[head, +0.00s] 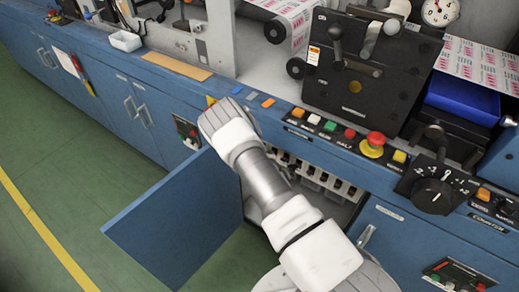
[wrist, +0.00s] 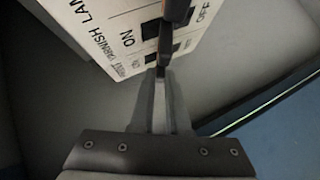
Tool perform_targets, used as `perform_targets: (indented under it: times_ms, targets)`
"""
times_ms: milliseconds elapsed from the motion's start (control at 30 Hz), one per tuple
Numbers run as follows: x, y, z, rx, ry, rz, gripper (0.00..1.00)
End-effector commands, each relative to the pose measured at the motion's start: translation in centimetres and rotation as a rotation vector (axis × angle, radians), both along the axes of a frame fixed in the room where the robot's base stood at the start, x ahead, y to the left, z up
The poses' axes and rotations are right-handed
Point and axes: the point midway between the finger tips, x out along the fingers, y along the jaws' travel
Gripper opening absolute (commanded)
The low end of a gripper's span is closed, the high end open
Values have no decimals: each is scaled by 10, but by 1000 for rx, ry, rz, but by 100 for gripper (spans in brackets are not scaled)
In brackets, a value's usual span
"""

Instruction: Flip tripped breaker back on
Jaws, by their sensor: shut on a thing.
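The breaker panel shows in the wrist view as a white label plate (wrist: 105,30) with "ON", "OFF" and a partly cut "VARNISH LAMP" printed on it. Black breaker levers stand out of dark slots. My gripper (wrist: 161,74) is at the near edge of this plate, its narrow fingers together on a black breaker lever (wrist: 165,46). The fingers hide part of the lever, so its exact position is unclear. In the head view a row of breakers (head: 318,177) shows inside the open cabinet, partly behind my arm. My gripper is hidden there.
The blue cabinet door (head: 175,220) hangs open to the left of my arm. Above the opening runs a console edge with coloured buttons and a red emergency stop (head: 375,139). A black selector knob (head: 433,194) is on the right. Green floor lies free at left.

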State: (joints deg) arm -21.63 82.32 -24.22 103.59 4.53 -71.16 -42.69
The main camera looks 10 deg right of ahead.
Motion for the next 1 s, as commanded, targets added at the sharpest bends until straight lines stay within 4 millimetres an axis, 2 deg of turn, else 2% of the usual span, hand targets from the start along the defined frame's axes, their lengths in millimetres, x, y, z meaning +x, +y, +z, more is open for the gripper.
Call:
perform_targets:
  times_ms: [267,300,367,767,867,1000]
  targets:
    - [-1,0,-1,1,4,-1,0]
    - [-2,0,-1,1,4,-1,17]
    - [-1,0,-1,0,4,0,26]
    - [-6,0,3,0,1,-1,26]
    - [-18,-1,8,0,2,0,26]
    - [-46,-3,18,0,4,0,26]
